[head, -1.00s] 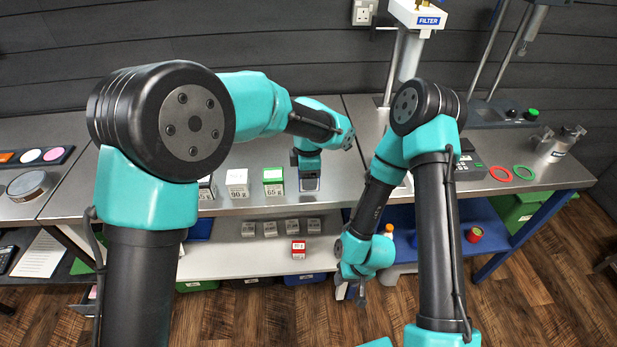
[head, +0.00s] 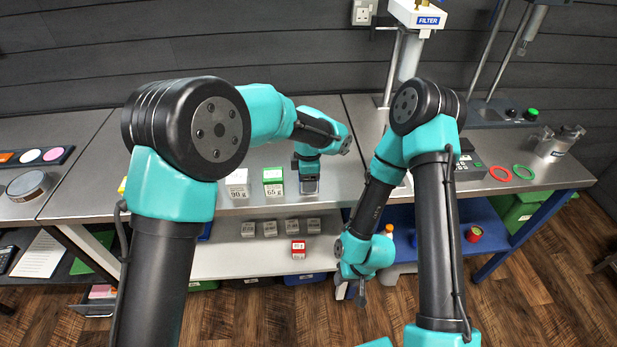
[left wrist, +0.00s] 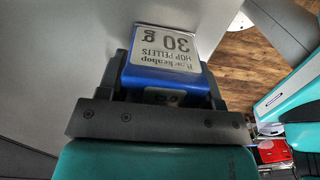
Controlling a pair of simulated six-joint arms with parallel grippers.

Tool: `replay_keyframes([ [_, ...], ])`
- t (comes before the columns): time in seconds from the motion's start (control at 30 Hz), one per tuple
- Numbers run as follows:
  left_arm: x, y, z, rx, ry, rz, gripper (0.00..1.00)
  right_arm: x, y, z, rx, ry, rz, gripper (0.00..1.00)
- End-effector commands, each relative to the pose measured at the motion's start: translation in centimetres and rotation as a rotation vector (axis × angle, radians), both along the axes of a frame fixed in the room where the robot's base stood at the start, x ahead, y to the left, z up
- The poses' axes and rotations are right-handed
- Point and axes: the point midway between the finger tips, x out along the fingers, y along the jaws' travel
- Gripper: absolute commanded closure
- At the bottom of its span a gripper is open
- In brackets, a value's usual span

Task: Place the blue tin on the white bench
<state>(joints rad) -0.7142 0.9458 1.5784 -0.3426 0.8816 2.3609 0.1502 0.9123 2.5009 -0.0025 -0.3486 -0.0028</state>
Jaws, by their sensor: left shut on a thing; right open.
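The blue tin (left wrist: 165,85) is between the fingers of my left gripper (left wrist: 165,95) in the left wrist view. Its pale label reads 30 g hop pellets. In the head view my left gripper (head: 307,165) points down at the front edge of the steel worktop, and the tin (head: 309,185) shows just below it. I cannot tell whether the tin touches the worktop. The white bench (head: 220,262) is the low pale surface under and in front of the worktop. My right gripper (head: 361,291) is open and empty, pointing down at the right of the white bench.
A white tin (head: 237,183) and a green-topped tin (head: 273,181) stand on the worktop (head: 240,206), left of my left gripper. Several grey tins (head: 270,229) and a red tin (head: 298,249) are on the white bench. Its left front part is bare.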

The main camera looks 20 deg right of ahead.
Motion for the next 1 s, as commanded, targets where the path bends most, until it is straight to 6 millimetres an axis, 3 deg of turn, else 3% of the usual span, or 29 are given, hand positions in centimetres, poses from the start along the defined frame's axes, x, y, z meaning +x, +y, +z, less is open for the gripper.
replay_keyframes([
  [0.3,-0.01,-0.01,-0.24,0.000,0.000,0.000,0.67,0.00,0.00,0.00,0.000,0.000,0.000,0.57],
  [0.33,-0.01,0.00,-0.25,0.000,0.000,0.000,0.39,0.00,0.00,0.00,0.000,0.000,0.000,0.57],
  [0.57,-0.02,-0.01,-0.22,0.000,0.000,0.000,0.17,0.00,0.00,0.00,0.000,0.000,0.000,0.57],
  [1.0,0.00,-0.02,0.70,0.000,-0.001,0.000,0.15,0.00,0.00,0.00,0.000,0.000,0.000,0.57],
])
